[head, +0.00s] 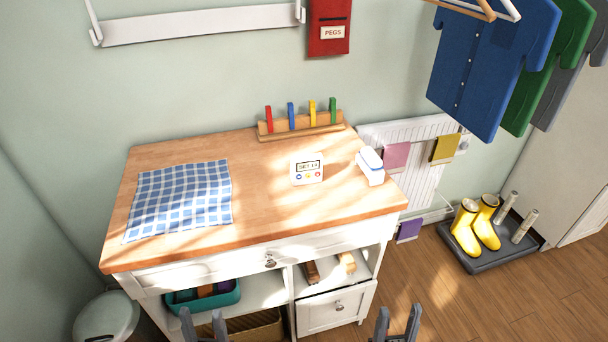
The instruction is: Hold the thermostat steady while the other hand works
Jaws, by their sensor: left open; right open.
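The thermostat (307,169) is a small white box with a display and several coloured buttons. It stands on the wooden top of the cabinet (265,195), right of the middle, facing me. My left gripper (203,322) is at the bottom edge of the head view, in front of the cabinet and below its top. It is open and empty. My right gripper (397,322) is also at the bottom edge, further right, open and empty. Both grippers are well apart from the thermostat. Only their finger ends show.
A blue checked cloth (181,200) lies on the left of the top. A white and blue item (370,167) stands right of the thermostat. A wooden rack with coloured pegs (301,124) is at the back. Bare wood surrounds the thermostat's front. Shirts (490,65) hang at upper right.

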